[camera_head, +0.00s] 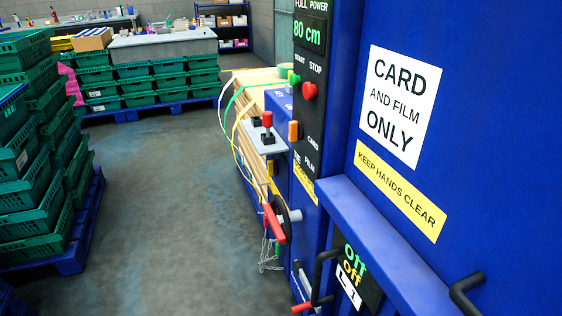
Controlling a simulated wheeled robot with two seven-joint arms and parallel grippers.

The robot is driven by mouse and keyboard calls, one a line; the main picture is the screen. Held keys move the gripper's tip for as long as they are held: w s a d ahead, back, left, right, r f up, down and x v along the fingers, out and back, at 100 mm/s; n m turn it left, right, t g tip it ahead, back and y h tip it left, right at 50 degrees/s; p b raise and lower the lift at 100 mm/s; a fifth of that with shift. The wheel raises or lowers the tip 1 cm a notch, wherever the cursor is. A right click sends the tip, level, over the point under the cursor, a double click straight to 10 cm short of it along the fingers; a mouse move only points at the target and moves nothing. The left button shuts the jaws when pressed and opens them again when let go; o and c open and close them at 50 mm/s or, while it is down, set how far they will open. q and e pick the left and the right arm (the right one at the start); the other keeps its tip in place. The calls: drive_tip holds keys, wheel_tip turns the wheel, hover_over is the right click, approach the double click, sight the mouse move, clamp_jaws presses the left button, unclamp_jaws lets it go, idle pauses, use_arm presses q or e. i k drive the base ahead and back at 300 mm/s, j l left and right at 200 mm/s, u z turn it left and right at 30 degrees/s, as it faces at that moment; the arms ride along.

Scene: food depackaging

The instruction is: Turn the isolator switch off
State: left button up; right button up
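A red handle (273,223) sits against a dark round disc (289,216) on the side of the blue machine, low in the middle of the head view. It looks like a rotary isolator switch, and its handle is tilted, running from upper left to lower right. A thin chain (265,250) hangs beside it. I cannot read any on or off marking at this handle. Neither of my grippers is in view.
The blue machine (330,120) fills the right side. Its control strip has a red stop button (309,90), and a red-knobbed lever (267,120) stands nearby. Stacked green crates (28,190) stand at left. The grey floor (165,200) between is clear.

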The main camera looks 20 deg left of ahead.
sight(272, 167)
drive_tip(key=i+j, duration=0.15)
drive_tip(key=j, duration=0.25)
drive_tip(key=i+j+z, duration=0.15)
drive_tip(key=j, duration=0.3)
drive_tip(key=i+j, duration=0.15)
drive_tip(key=j, duration=0.25)
drive_tip(key=i+j+z, duration=0.1)
drive_tip(key=j, duration=0.35)
drive_tip(key=i+j, duration=0.2)
drive_tip(key=j, duration=0.25)
drive_tip(key=l+z, duration=0.05)
